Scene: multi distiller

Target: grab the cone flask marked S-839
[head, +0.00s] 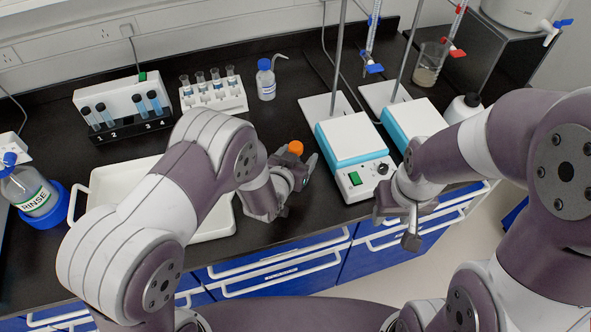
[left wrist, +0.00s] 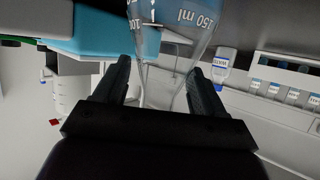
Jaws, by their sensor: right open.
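A clear cone flask shows in the left wrist view (left wrist: 165,75), upside down in the picture, with a "150 ml" mark. No S-839 label is readable. My left gripper (left wrist: 160,80) has its fingers apart on either side of the narrowing flask, with a small gap visible at the left finger. In the head view the left gripper (head: 297,172) is over the bench, left of a hotplate, and hides most of the flask. An orange stopper (head: 295,147) shows at its fingers. My right gripper (head: 411,222) is open and empty in front of the hotplates.
A turquoise hotplate (head: 352,150) stands close right of my left gripper, with a second one (head: 416,118) beyond it. A white tray (head: 98,188) lies left, partly behind my arm. A vial rack (head: 212,92), a wash bottle (head: 266,82) and a rinse bottle (head: 35,192) stand around.

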